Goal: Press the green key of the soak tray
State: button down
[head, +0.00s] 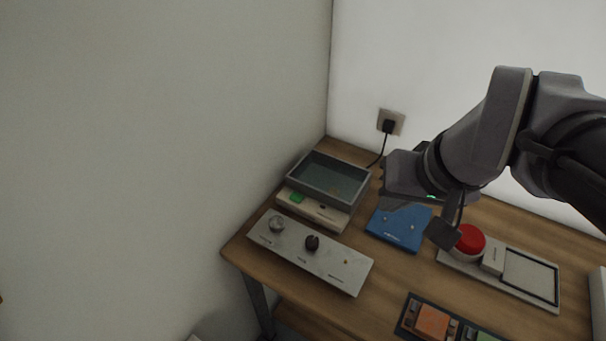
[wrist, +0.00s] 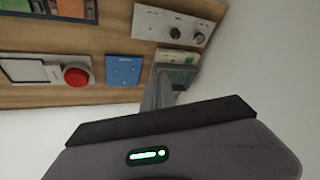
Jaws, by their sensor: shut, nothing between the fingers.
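The soak tray (head: 318,186) stands at the back left of the wooden table, a grey open basin on a pale base. Its green key (head: 297,197) is on the base's front face, at the left. In the wrist view the tray (wrist: 186,74) is partly hidden behind my fingers, while the green key (wrist: 188,60) shows just beyond them. My gripper (head: 384,199) is shut and empty, raised above the table to the right of the tray. Its fingers (wrist: 158,86) show together in the wrist view. It is apart from the key.
A grey panel with two knobs (head: 310,253) lies in front of the tray. A blue panel (head: 398,228) lies below my gripper. A red button (head: 469,240) on a pale board is to the right. An orange block (head: 432,322) is nearer the front. A plug (head: 388,126) sits in the wall socket.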

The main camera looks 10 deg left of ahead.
jog(key=w+a+n+g, duration=0.1)
jog(key=w+a+n, duration=0.35)
jog(key=w, duration=0.45)
jog(key=n+g+p, duration=0.2)
jog(key=n, duration=0.6)
send_over(296, 195)
jog(key=s+d, duration=0.2)
jog(key=d, duration=0.2)
notch_tip(296, 195, down, 13)
jog(key=shift+w+a+r+y, duration=0.2)
jog(key=shift+w+a+y, duration=0.05)
jog(key=shift+y, duration=0.05)
jog(key=b+x, duration=0.1)
jog(key=x, duration=0.3)
jog(key=b+x, duration=0.2)
jog(key=x, duration=0.2)
jog(key=d+b+x, duration=0.1)
jog(key=x, duration=0.4)
jog(key=shift+s+f+b, duration=0.25)
jog(key=shift+s+b, duration=0.05)
jog(key=shift+s, duration=0.1)
jog(key=shift+f, duration=0.35)
